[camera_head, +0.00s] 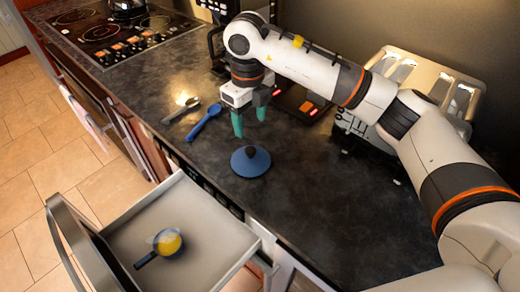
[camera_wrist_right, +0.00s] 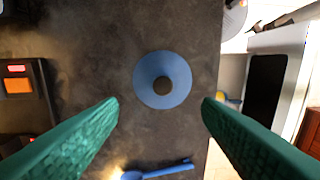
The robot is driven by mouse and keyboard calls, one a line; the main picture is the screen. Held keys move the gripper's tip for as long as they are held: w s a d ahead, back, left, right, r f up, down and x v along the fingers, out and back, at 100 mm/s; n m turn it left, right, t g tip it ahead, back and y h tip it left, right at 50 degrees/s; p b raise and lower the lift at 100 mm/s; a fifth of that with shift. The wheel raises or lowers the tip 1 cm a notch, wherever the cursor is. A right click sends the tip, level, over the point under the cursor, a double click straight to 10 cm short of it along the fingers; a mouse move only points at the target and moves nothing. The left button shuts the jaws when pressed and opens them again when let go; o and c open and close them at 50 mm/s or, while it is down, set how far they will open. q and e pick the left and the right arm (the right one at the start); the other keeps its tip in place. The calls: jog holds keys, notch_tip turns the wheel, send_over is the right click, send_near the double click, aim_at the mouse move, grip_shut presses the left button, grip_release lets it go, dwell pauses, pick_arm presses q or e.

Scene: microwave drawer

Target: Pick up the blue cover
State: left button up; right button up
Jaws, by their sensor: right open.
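The blue cover (camera_head: 250,163) is a round, shallow lid with a dark knob, lying on the dark countertop. In the right wrist view the cover (camera_wrist_right: 162,80) shows from above, beyond and between the fingertips. My right gripper (camera_head: 249,128) is open and empty, with its green fingers pointing down above the counter, behind the cover in the head view. My left gripper is not in view.
A blue spoon (camera_head: 204,121) and a dark utensil (camera_head: 181,112) lie left of the gripper. An open drawer (camera_head: 200,215) below the counter edge holds a small pan (camera_head: 163,246) with something yellow. A dish rack (camera_head: 410,85) stands at right. The counter right of the cover is clear.

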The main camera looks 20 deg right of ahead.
jog(key=p, duration=0.1)
send_over(251, 150)
jog(key=f, duration=0.4)
jog(key=shift+a+f, duration=0.25)
jog(key=shift+f, duration=0.15)
jog(key=shift+w+d+f, duration=0.1)
jog(key=shift+f, duration=0.2)
notch_tip(251, 150, down, 4)
jog(key=p, duration=0.2)
jog(key=shift+f+p, duration=0.15)
jog(key=shift+p, duration=0.2)
jog(key=shift+d+f, duration=0.1)
jog(key=shift+f, duration=0.25)
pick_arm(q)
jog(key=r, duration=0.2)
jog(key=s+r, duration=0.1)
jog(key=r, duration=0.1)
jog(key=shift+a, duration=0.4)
pick_arm(e)
jog(key=shift+c, duration=0.6)
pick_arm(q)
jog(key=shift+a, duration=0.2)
pick_arm(e)
jog(key=c, duration=1.1)
